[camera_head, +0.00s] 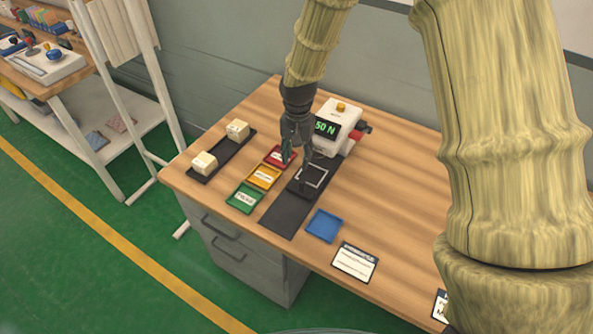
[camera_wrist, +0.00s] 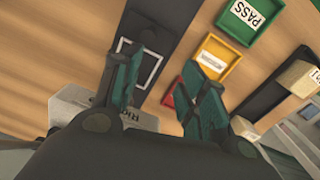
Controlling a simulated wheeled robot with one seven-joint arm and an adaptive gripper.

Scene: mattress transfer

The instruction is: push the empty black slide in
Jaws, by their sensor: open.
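The black slide (camera_head: 318,187) lies on the dark track (camera_head: 283,218) in front of the tester (camera_head: 341,116). Its white square outline encloses a bare black surface, with nothing seen on it. The slide also shows in the wrist view (camera_wrist: 151,69), partly behind a finger. I cannot tell whether a fingertip touches the slide.
Red (camera_head: 279,157), yellow (camera_head: 264,177) and green (camera_head: 244,198) trays stand left of the track. A black tray (camera_head: 221,156) holds two cream blocks farther left. A blue tray (camera_head: 323,226) and a card (camera_head: 355,262) lie to the right.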

